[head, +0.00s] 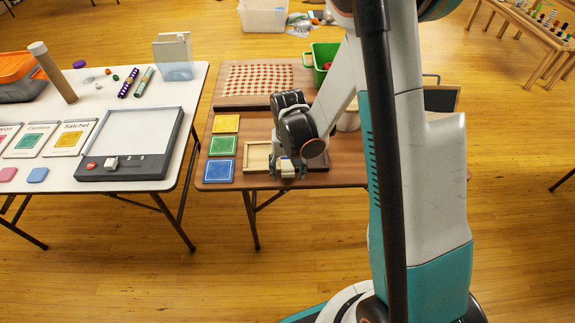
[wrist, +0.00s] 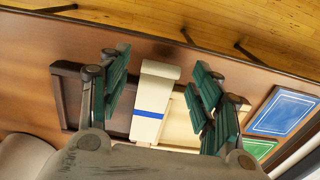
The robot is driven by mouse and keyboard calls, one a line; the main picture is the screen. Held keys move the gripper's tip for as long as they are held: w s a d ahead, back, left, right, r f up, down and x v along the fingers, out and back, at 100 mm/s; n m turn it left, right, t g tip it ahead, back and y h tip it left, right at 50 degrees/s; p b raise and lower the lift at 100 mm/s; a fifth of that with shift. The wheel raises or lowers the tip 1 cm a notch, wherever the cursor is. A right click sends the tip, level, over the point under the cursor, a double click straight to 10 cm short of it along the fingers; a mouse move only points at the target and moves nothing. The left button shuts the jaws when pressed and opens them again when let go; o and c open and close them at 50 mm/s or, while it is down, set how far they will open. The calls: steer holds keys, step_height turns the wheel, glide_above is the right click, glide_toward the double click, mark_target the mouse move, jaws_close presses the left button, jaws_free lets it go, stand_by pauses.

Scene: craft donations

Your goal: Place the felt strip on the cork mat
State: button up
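My gripper (head: 287,170) is low over the near edge of the brown table. In the wrist view the green-padded fingers (wrist: 162,95) stand apart, with a cream piece with a blue band (wrist: 151,92) between them. Gaps show on both sides of this piece; I cannot tell if it is the felt strip. It lies across a shallow wooden tray (head: 257,157) with a dark frame to its left in the wrist view. No surface can be surely told as the cork mat. In the head view my gripper partly hides the tray and the cream piece.
Yellow (head: 226,123), green (head: 223,146) and blue (head: 219,171) squares lie left of the tray. A red-and-white patterned board (head: 256,82) and green bin (head: 322,60) are behind. The white table (head: 70,184) at left bears a grey-framed white board (head: 134,140), cards and tubes.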

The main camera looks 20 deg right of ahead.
steer(key=c, duration=0.8)
